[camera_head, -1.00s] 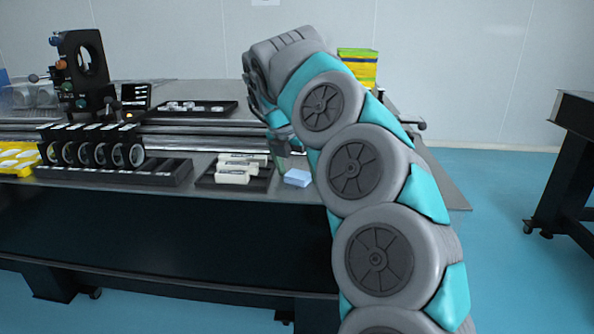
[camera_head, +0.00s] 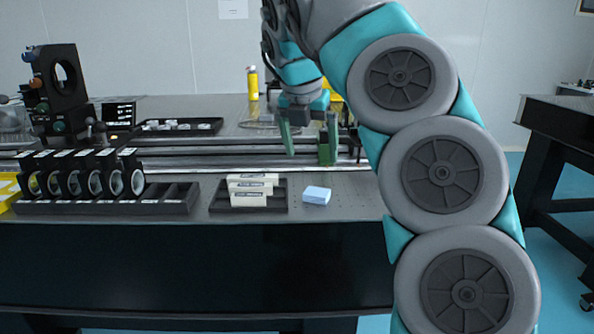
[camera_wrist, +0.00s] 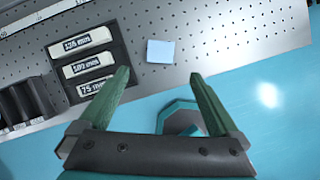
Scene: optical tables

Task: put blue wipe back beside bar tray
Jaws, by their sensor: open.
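The blue wipe (camera_head: 317,196) is a small light-blue folded pad lying flat on the optical table (camera_head: 345,184), just right of the bar tray and apart from it. The bar tray (camera_head: 219,202) is black and holds white labelled bars (camera_head: 249,199). In the wrist view the wipe (camera_wrist: 160,51) lies beyond my fingertips, to the right of the bar tray (camera_wrist: 124,57). My gripper (camera_head: 309,154) has green fingers spread apart with nothing between them, and is raised above the table. It also shows in the wrist view (camera_wrist: 158,75).
A long black rack (camera_head: 165,199) with several round optics in mounts stands left of the bar tray. Metal rails (camera_head: 220,160) cross the table behind. A yellow bottle (camera_head: 252,83) stands farther back. The perforated table top right of the wipe is bare.

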